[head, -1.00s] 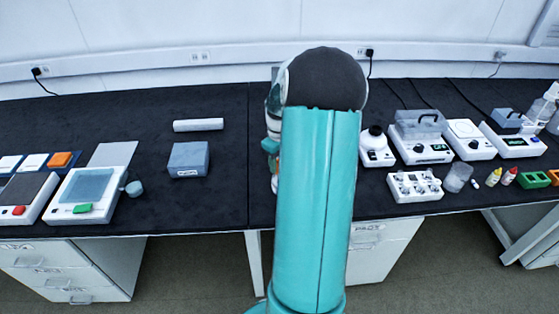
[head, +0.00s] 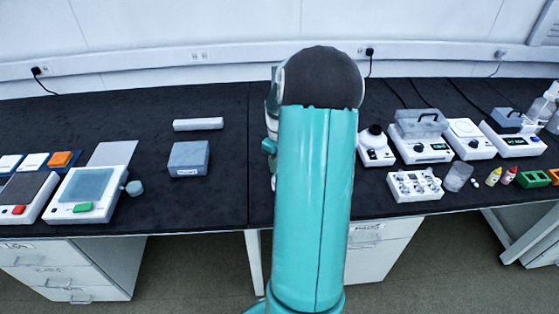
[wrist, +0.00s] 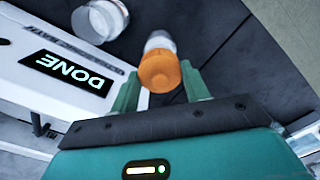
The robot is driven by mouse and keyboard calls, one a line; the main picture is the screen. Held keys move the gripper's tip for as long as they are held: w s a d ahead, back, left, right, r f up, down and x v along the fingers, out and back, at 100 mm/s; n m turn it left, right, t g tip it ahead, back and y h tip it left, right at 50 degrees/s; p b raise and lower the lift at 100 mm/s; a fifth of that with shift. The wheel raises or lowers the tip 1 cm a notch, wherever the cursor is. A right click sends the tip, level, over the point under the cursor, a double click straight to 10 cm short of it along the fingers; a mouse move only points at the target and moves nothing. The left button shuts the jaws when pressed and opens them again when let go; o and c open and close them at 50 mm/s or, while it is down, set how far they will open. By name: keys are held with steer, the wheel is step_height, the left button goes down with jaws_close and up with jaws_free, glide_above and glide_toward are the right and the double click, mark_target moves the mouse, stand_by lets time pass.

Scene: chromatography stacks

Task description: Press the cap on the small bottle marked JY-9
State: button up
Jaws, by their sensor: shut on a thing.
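In the wrist view my gripper (wrist: 160,72) has its two teal fingers on either side of an orange cap (wrist: 160,73) and is shut on it. A pale, translucent small bottle (wrist: 160,41) shows just beyond the cap, in line with it. I cannot tell whether the cap is seated on it or only close. No JY-9 mark can be read. In the head view my arm hides the gripper, cap and this bottle.
A white device (wrist: 55,65) with a DONE display and a clear round vessel (wrist: 100,18) are close by in the wrist view.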

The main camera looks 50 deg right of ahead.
steer(key=o, duration=1.5)
steer(key=shift+r, duration=3.5)
jaws_close()
steer(key=shift+f, duration=1.3)
